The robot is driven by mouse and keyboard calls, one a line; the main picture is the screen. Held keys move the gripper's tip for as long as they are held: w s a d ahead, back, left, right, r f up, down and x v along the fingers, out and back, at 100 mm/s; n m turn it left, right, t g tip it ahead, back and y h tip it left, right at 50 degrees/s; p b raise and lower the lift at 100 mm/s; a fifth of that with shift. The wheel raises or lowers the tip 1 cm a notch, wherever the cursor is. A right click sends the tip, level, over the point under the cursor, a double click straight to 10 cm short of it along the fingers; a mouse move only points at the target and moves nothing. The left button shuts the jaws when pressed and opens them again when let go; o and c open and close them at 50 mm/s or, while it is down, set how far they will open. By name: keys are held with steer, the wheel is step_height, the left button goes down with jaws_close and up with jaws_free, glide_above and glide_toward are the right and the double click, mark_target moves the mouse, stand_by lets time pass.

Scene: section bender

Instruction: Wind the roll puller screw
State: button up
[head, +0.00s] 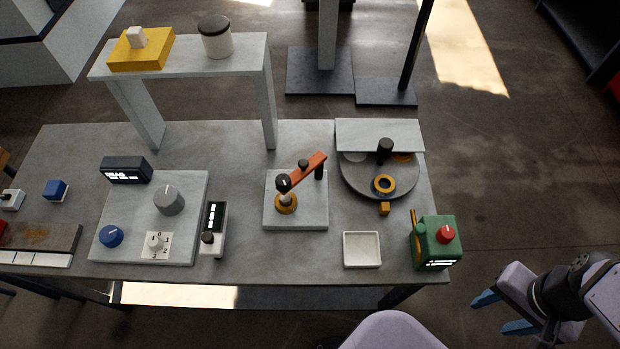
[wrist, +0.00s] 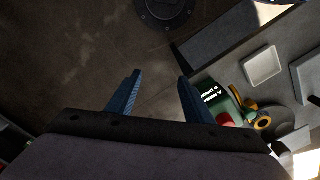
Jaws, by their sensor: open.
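A crank device that looks like the roll puller stands on a grey square plate (head: 310,213) in the middle of the bench. It has an orange-red arm (head: 308,168), a black knob, and a brass collar (head: 286,204) at the foot of a short pale post. I cannot clearly tell the screw's thread. My gripper (head: 502,313) is open and empty, off the bench's right end and well apart from the crank. Its two blue fingers also show in the wrist view (wrist: 160,82), with bare floor between them. The crank is not clearly visible in the wrist view.
A green box with a red knob (head: 437,243) stands at the bench's right corner, nearest my gripper. A white tray (head: 362,249) and a round turntable with a brass ring (head: 385,184) lie right of the crank. A raised grey shelf (head: 190,57) stands at the back left.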

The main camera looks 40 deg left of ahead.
stand_by(0.6)
steer(key=w+a+r+n, duration=0.1)
steer(key=w+a+n, duration=0.2)
steer(key=a+n, duration=0.35)
steer(key=w+a+r+n+g+y, duration=0.1)
steer(key=w+a+r+n, duration=0.2)
steer(key=a, duration=0.6)
steer(key=w+a+n, duration=0.4)
steer(key=a+n, duration=0.2)
steer(key=a, duration=0.2)
steer(key=n+g, duration=0.3)
steer(key=n, duration=1.4)
glide_toward(284, 179)
steer(key=f, duration=0.1)
steer(key=shift+y, duration=0.3)
steer(key=shift+p+x, duration=1.35)
steer(key=shift+x, duration=2.55)
steer(key=shift+s+d, duration=0.15)
steer(key=c, duration=1)
